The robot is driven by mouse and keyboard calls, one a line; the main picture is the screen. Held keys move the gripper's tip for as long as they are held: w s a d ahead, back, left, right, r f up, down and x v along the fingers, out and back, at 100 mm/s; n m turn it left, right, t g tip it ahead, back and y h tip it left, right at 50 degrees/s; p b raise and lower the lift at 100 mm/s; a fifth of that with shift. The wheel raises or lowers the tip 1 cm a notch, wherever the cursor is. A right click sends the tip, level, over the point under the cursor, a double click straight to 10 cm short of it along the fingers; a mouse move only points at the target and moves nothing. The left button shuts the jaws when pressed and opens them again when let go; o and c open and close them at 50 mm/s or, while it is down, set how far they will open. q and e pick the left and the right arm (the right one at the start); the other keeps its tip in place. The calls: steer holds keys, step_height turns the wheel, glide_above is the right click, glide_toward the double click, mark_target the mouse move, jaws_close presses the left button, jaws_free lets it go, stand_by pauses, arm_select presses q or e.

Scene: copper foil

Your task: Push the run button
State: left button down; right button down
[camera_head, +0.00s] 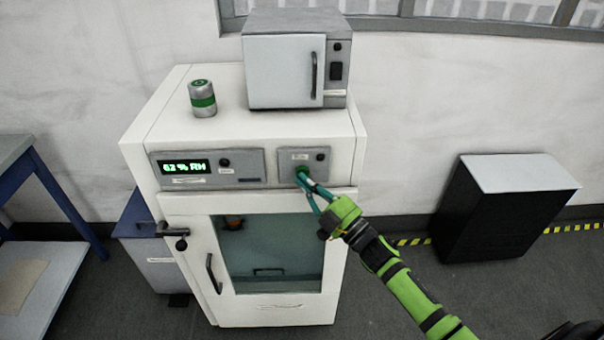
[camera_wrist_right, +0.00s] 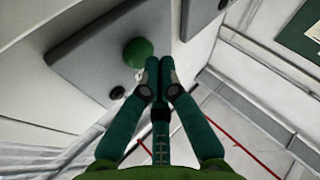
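The green run button (camera_head: 301,170) is on the small grey panel (camera_head: 314,156) at the upper right of the white cabinet's front. In the right wrist view the button (camera_wrist_right: 138,52) is a round green dome on the grey panel. My right gripper (camera_head: 304,180) reaches in from the lower right, with its fingertips at the button. In the wrist view the fingers (camera_wrist_right: 159,66) are shut together and empty, their tips just right of the button's lower edge. I cannot tell whether they touch it. My left gripper is not in view.
The white cabinet (camera_head: 170,112) has a display (camera_head: 186,167) reading about 62 % RH and a glass door (camera_head: 275,255). A small oven (camera_head: 283,72) and a green-banded can (camera_head: 202,98) stand on top. A black box (camera_head: 497,220) stands at right; a blue-legged table (camera_head: 60,190) at left.

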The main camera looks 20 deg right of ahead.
steer(key=shift+w, duration=0.1)
stand_by(0.6)
steer(key=shift+w+d, duration=0.15)
steer(key=shift+w, duration=0.2)
steer(key=shift+s, duration=0.4)
steer(key=shift+s+a, duration=0.1)
steer(key=shift+a, duration=0.1)
steer(key=s+p, duration=0.1)
steer(key=s+a+p, duration=0.1)
steer(key=s, duration=0.1)
steer(key=s+a, duration=0.1)
steer(key=s, duration=0.1)
steer(key=shift+s+p, duration=0.25)
steer(key=shift+p, duration=0.15)
